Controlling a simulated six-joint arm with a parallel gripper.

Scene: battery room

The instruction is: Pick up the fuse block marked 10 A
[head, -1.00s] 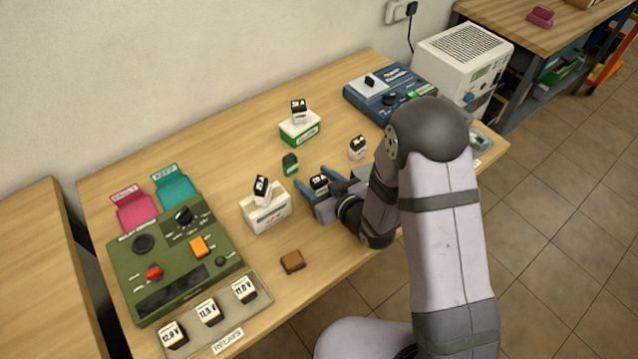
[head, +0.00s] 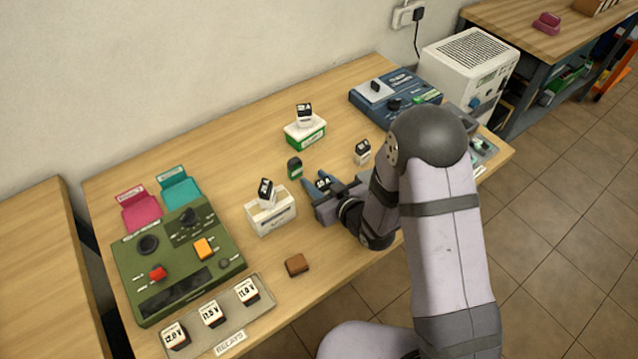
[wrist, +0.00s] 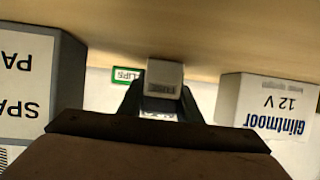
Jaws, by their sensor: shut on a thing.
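My gripper (head: 322,186) is shut on a small white fuse block with a dark top (head: 323,183), low at the middle of the bench. The block's label ends in "A", but its number is too small to read. In the wrist view the block (wrist: 165,76) shows pale between the two dark fingers. Similar black-and-white blocks stand on the green-and-white box (head: 305,116), on the bench to the right (head: 362,152) and, tilted, on the white box (head: 267,192). I cannot read their ratings.
The white box (head: 272,216) is close to the left of my gripper. A green block (head: 295,168) stands just behind, and a brown block (head: 297,265) lies in front left. A green tester (head: 180,265), relay tray (head: 240,318) and blue device (head: 392,98) flank the work area.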

